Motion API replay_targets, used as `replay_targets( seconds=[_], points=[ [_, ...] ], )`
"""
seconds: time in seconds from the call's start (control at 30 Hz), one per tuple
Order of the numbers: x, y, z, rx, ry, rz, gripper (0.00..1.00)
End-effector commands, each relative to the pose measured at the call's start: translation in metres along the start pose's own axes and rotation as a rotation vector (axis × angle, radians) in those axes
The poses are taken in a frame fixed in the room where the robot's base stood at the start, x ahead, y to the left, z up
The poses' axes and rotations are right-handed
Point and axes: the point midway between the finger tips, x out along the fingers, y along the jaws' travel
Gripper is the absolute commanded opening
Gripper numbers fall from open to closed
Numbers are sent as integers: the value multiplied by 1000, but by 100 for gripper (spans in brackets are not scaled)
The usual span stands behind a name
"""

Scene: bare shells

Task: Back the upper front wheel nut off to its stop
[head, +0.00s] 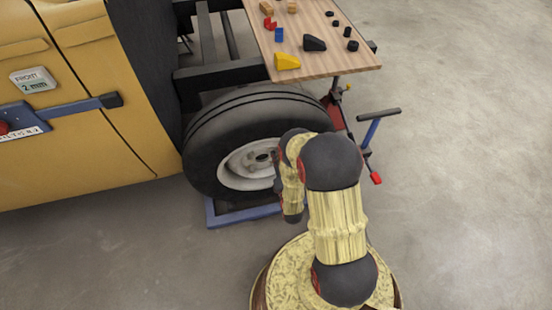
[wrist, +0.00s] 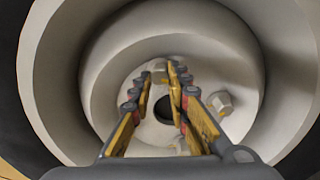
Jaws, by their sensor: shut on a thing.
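The front wheel shows in the head view, with a black tyre (head: 215,135) and a pale rim (head: 235,178). My arm covers part of the rim there, and my gripper is hidden behind it. In the wrist view my gripper (wrist: 160,68) reaches into the wheel dish, its two yellow and dark fingers converging on the upper wheel nut (wrist: 159,76). The fingertips are closed on that nut. Below it is the dark centre hole (wrist: 163,108). Another wheel nut (wrist: 221,102) stands to the right, clear of the fingers. The lower part of the hub is partly hidden by the fingers.
A wooden board (head: 350,62) with small coloured blocks and dark pieces sits above the wheel. A stand with a blue and red handle (head: 372,135) is right of the tyre. A yellow body panel (head: 100,130) carries a "FRONT 2 mm" sign (head: 34,80). Floor at right is clear.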

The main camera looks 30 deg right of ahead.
Motion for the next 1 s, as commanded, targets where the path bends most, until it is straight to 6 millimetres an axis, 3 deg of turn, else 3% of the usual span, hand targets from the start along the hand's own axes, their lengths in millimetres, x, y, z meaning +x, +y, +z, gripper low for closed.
replay_targets(
  seconds=[0.63, 0.67, 1.0],
  points=[
    [-1, -1, -1, -53, 3, -3, 0],
    [-1, -1, -1, -53, 3, -3, 19],
    [0, -1, 0, -52, 1, -1, 35]
  ],
)
